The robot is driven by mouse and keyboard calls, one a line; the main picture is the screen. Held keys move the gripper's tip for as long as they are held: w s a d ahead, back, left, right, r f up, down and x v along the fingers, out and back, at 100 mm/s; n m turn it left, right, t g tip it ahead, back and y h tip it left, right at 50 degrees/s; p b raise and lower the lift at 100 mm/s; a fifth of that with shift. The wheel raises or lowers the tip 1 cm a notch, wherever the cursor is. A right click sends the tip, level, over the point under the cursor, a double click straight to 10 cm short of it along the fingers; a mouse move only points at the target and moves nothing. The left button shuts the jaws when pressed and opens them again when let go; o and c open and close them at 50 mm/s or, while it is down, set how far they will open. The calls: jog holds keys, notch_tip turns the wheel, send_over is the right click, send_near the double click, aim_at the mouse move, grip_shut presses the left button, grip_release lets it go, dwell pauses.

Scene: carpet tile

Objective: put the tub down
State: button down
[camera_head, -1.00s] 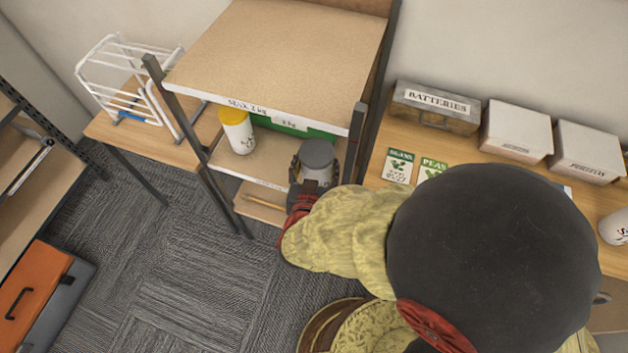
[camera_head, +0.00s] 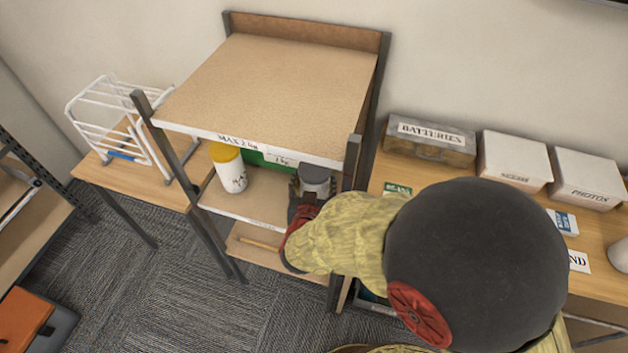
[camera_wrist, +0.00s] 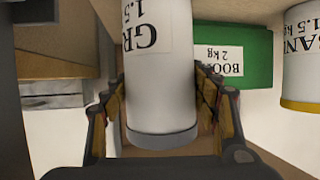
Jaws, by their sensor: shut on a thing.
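A white tub with a grey lid (camera_head: 315,177) is inside the middle level of the shelf unit, near its right post. In the wrist view this tub (camera_wrist: 160,75) carries a label partly reading "GR" and "1.5". My gripper (camera_head: 307,190) has a finger on each side of the tub and is shut on it; the fingers also show in the wrist view (camera_wrist: 162,95). The tub looks upright. Whether its base touches the shelf board (camera_head: 250,200) is hidden by my gripper and arm.
A white tub with a yellow lid (camera_head: 231,172) stands left on the same shelf, with a green box (camera_head: 262,158) behind. The top board (camera_head: 275,85) overhangs this level. Bare board lies between the two tubs. A table with a batteries box (camera_head: 430,138) stands to the right.

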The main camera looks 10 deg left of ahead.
jog(key=shift+w+a, duration=0.1)
jog(key=shift+w, duration=0.05)
jog(key=shift+f, duration=0.1)
jog(key=c, duration=0.9)
grip_release()
jog(key=shift+f, duration=0.2)
jog(key=shift+p+v, duration=2.35)
jog(key=shift+v, duration=3.85)
